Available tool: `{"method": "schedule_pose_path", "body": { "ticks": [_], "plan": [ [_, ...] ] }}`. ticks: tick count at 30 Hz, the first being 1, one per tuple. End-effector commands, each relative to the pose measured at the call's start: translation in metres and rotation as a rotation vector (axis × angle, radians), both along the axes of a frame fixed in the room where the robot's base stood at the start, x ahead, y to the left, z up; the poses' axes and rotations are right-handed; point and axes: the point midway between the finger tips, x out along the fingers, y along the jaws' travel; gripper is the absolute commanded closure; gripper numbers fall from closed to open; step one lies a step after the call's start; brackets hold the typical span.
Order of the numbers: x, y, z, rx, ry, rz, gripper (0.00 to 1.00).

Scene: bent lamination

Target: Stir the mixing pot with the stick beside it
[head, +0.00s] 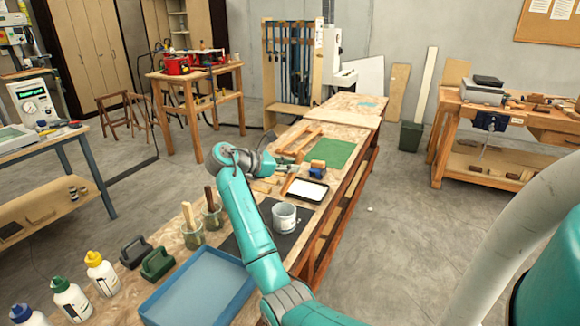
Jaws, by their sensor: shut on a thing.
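The mixing pot (284,218) is a small light-grey pot, standing upright on a black mat (291,240) on the long bench. My teal arm reaches up from the bottom of the head view, passing just left of the pot, and bends above the bench. I cannot make out a separate stirring stick beside the pot. Two jars (192,236) (212,217) left of my arm hold upright wooden-handled tools.
A white-filled black tray (305,190) and a green mat (330,153) lie beyond the pot. The floor right of the bench is mostly clear.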

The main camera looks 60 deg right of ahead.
Motion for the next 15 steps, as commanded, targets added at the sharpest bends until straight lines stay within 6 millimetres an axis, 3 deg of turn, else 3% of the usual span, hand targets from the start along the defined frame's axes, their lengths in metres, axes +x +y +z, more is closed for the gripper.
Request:
{"method": "schedule_pose_path", "body": {
  "ticks": [15],
  "plan": [
    [-0.014, -0.010, -0.024, 0.000, 0.002, -0.001, 1.00]
  ]
}}
